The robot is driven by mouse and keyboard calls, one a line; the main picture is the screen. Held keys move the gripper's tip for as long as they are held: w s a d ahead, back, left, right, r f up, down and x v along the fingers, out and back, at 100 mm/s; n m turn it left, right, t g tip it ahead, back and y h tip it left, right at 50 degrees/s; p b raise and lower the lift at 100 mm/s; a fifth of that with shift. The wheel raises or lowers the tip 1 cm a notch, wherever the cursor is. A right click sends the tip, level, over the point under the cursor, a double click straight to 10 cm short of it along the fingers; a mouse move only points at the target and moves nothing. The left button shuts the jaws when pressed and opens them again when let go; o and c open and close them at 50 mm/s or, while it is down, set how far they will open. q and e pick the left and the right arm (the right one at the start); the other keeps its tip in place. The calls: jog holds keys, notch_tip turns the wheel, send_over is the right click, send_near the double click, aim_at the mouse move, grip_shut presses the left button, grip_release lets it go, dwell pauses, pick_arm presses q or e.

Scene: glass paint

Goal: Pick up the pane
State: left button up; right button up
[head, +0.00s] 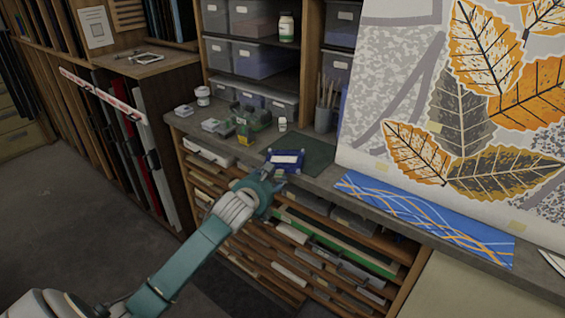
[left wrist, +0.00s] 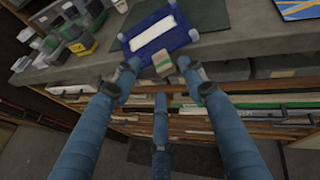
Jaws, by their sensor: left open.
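A flat blue piece (head: 286,160) with a white strip across its middle, which looks like the pane, lies on the grey workbench near the front edge. It shows in the left wrist view (left wrist: 191,37) just beyond the fingertips. A small pale, greenish tab (left wrist: 162,63) sits at its near edge, between the fingertips; I cannot tell whether it is attached. My left gripper (head: 271,178) is at the bench edge, just in front of the blue piece. In the left wrist view the gripper (left wrist: 158,78) has its fingers spread, with nothing clasped. My right gripper is not in view.
A dark green mat (head: 312,152) lies behind the blue piece. Small jars and boxes (head: 245,122) stand to its left. A blue patterned strip (head: 420,216) and a large leaf picture (head: 465,110) are on the right. Slotted racks (head: 330,250) lie below the bench edge.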

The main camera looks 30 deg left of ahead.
aim_at(278, 177)
pick_arm(q)
jog(key=x, duration=0.3)
jog(key=p+x, duration=0.1)
jog(key=shift+w+d+f, duration=0.25)
jog(key=shift+f, duration=0.05)
jog(key=shift+s+r, duration=0.1)
grip_shut()
